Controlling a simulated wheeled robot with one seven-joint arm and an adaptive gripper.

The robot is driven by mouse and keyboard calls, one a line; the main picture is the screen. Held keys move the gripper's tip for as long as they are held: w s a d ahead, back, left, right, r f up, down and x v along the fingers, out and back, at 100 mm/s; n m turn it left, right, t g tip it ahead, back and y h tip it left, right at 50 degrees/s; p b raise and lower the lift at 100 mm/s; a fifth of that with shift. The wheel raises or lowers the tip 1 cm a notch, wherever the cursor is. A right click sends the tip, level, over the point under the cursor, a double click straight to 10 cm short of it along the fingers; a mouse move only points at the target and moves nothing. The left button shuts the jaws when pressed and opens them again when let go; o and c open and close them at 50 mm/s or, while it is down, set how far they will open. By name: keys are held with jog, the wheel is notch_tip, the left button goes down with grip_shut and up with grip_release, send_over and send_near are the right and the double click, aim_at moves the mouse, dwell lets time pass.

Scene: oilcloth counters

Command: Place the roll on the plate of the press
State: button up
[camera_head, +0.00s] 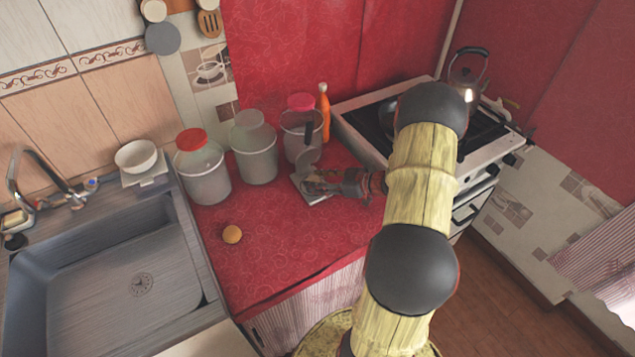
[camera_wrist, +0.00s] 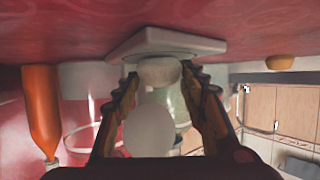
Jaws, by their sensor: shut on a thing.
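The press shows in the head view as a pale square base (camera_head: 317,199) with a raised round grey lid (camera_head: 307,157) and dark handle. In the wrist view, its base (camera_wrist: 206,44) lies ahead of my fingers, with the pale round lid (camera_wrist: 150,131) between and below them. My gripper (camera_head: 318,183) reaches over the base from the right. In the wrist view my gripper (camera_wrist: 161,77) is shut on a pale, rounded roll (camera_wrist: 158,71). The roll is right at the base plate; I cannot tell whether it touches.
A tan round item (camera_head: 232,234) lies on the red counter (camera_head: 285,250). Lidded containers (camera_head: 203,172) and an orange bottle (camera_head: 324,112) stand behind the press. The stove (camera_head: 352,130) is to the right, the sink (camera_head: 125,270) to the left.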

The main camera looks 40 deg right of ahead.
jog(key=o, duration=1.1)
jog(key=shift+f, duration=0.1)
jog(key=shift+r, duration=0.2)
jog(key=p+v, duration=0.4)
jog(key=v, duration=0.8)
jog(key=shift+f, duration=0.1)
